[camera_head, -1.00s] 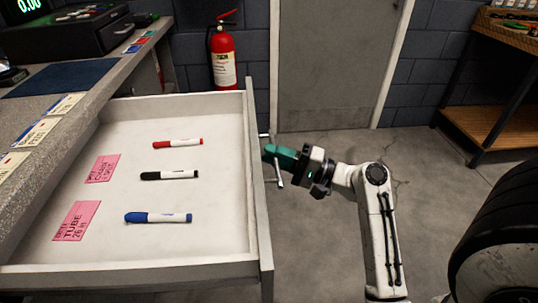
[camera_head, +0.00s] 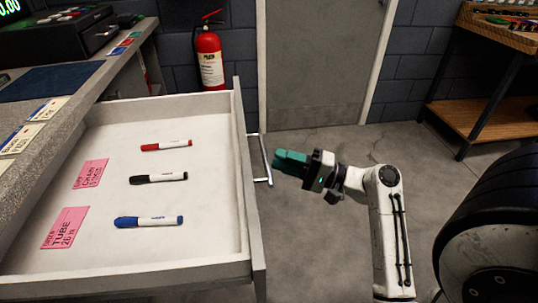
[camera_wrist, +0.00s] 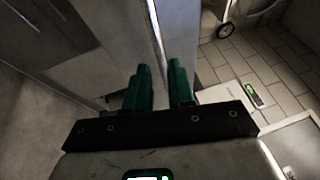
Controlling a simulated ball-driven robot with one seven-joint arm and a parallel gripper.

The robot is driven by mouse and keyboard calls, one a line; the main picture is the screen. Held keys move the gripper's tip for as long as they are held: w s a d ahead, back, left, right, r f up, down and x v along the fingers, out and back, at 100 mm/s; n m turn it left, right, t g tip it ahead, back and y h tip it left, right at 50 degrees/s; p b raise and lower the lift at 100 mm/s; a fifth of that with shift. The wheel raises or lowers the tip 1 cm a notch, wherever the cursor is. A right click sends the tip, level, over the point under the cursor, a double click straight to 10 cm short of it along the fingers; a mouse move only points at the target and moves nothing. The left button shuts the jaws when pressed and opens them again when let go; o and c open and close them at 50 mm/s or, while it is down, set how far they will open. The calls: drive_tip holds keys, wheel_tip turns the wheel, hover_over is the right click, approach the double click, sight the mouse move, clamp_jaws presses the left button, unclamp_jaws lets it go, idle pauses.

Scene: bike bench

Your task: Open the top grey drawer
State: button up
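The top drawer (camera_head: 255,245) stands pulled far out from under the counter, and its pale inside is in full view. Its metal bar handle (camera_head: 264,160) is on the front, facing right. My gripper (camera_head: 278,162), with green fingers, is just right of the handle and looks clear of it in the head view. In the wrist view the two green fingers (camera_wrist: 160,85) are apart with a gap between them and nothing held. The handle cannot be made out clearly in the wrist view.
Red, black (camera_head: 158,179) and blue markers and two pink notes (camera_head: 65,228) lie in the drawer. A fire extinguisher (camera_head: 210,60) hangs behind it. A dark tyre (camera_head: 490,205) stands at the right. The floor (camera_head: 330,240) between is clear.

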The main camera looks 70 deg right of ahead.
drive_tip(key=v, duration=0.5)
drive_tip(key=shift+s+f, duration=0.15)
drive_tip(key=shift+s, duration=0.2)
idle(0.3)
